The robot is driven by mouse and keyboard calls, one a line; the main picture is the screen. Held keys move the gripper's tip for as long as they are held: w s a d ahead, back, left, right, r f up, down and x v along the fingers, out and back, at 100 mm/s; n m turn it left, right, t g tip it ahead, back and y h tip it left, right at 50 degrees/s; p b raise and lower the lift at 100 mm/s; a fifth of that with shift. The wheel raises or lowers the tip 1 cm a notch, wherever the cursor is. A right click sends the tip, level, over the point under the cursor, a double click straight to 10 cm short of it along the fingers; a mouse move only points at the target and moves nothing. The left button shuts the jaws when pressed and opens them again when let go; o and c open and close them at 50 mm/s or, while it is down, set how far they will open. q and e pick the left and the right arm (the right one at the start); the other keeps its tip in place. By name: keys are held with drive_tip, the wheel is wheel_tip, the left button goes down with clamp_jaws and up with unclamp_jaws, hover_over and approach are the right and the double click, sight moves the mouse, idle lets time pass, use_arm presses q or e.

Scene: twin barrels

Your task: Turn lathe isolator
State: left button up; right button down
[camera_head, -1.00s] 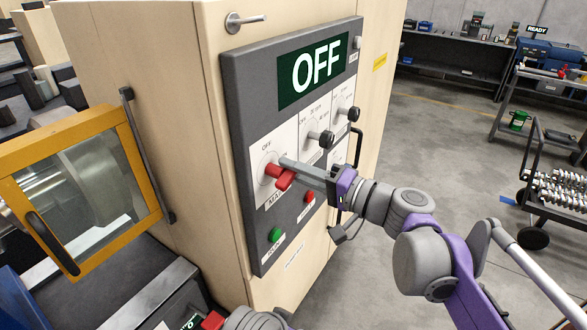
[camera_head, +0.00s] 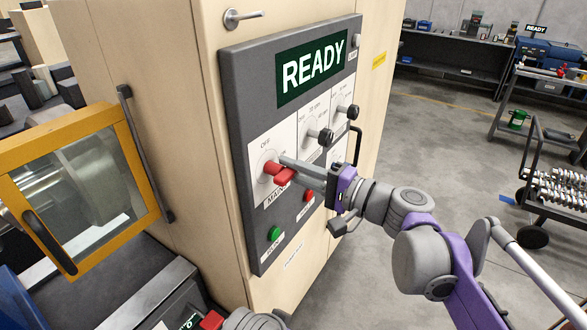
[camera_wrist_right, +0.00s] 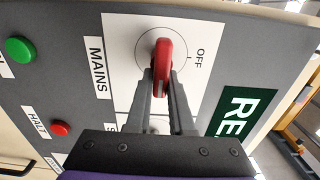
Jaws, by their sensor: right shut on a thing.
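The lathe isolator is a red handle (camera_head: 276,172) on a white dial plate marked OFF and MAINS, on the dark grey panel (camera_head: 240,130) of a beige cabinet. My right gripper (camera_head: 288,169) is shut on the red handle. The right wrist view shows the handle (camera_wrist_right: 163,55) between my two grey fingers (camera_wrist_right: 163,85). They hide part of its lower end. The panel's display (camera_head: 312,73) reads READY. My left gripper does not show.
Two black knobs (camera_head: 325,137) sit right of the handle. A green button (camera_head: 274,233) and a red button (camera_head: 308,195) are below. A yellow-framed window guard (camera_head: 75,185) stands left of the cabinet.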

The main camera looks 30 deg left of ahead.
drive_tip(key=shift+s+f, duration=0.2)
drive_tip(key=c, duration=1)
unclamp_jaws()
drive_tip(key=shift+c, duration=0.2)
drive_tip(key=shift+o, duration=1.2)
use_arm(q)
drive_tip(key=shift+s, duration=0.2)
use_arm(e)
drive_tip(key=shift+s+r, duration=0.15)
drive_tip(key=shift+w+d, duration=0.1)
drive_tip(key=shift+w, duration=0.1)
drive_tip(key=shift+d, duration=0.35)
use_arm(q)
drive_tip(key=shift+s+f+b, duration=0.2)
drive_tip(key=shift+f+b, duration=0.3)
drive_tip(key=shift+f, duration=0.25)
use_arm(e)
drive_tip(key=s+d, duration=0.1)
drive_tip(key=d, duration=0.8)
drive_tip(key=shift+d, duration=0.4)
